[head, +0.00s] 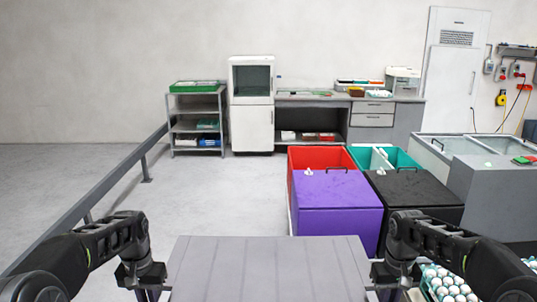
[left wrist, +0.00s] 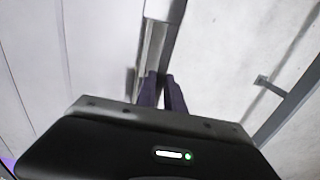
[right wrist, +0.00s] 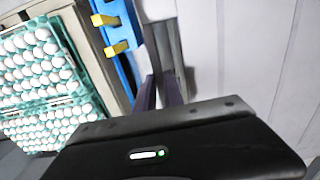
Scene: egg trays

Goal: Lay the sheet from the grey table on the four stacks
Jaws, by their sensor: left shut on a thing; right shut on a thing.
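A light grey ribbed sheet (head: 268,268) lies flat in front of me at the bottom middle of the head view. My left gripper (head: 150,292) is shut on its left edge; in the left wrist view the sheet (left wrist: 90,50) fills the left side. My right gripper (head: 383,290) is shut on its right edge; in the right wrist view the sheet (right wrist: 235,45) is on the right. Teal trays of white eggs (head: 450,283) stand at the lower right, beside my right gripper, and also show in the right wrist view (right wrist: 40,65). What lies under the sheet is hidden.
Purple (head: 335,195) and black (head: 412,190) lidded bins stand ahead, with red (head: 318,157) and teal (head: 392,158) ones behind. A grey rail (head: 110,190) runs along the left. A shelf rack (head: 196,125) and white cabinet (head: 251,128) stand at the back. Floor at left is clear.

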